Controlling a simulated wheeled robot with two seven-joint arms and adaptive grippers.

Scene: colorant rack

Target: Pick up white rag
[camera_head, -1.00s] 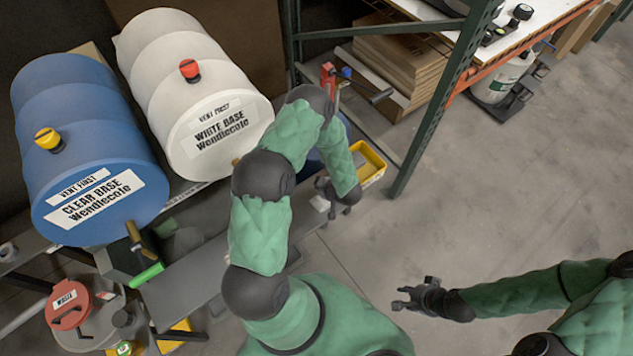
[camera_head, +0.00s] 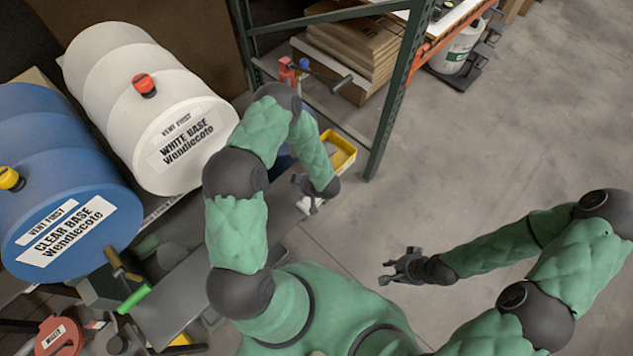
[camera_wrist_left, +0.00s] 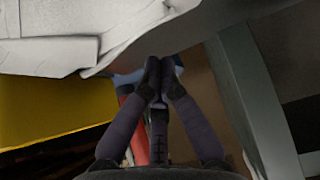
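The white rag (camera_wrist_left: 60,48) fills the upper left of the left wrist view as pale folded cloth. In the head view a small white patch, likely the same rag (camera_head: 303,206), shows beside my left gripper (camera_head: 312,196), partly hidden by it. In the left wrist view the fingertips of my left gripper (camera_wrist_left: 162,72) are together, just right of the rag's edge. I see no cloth between them. My right gripper (camera_head: 386,272) is open and empty over bare floor, far from the rag.
A yellow bin (camera_head: 342,152) stands by the green rack post (camera_head: 390,110). A white drum (camera_head: 150,105) and a blue drum (camera_head: 65,180) lie at left above a grey shelf (camera_head: 185,300). The concrete floor (camera_head: 500,140) at right is clear.

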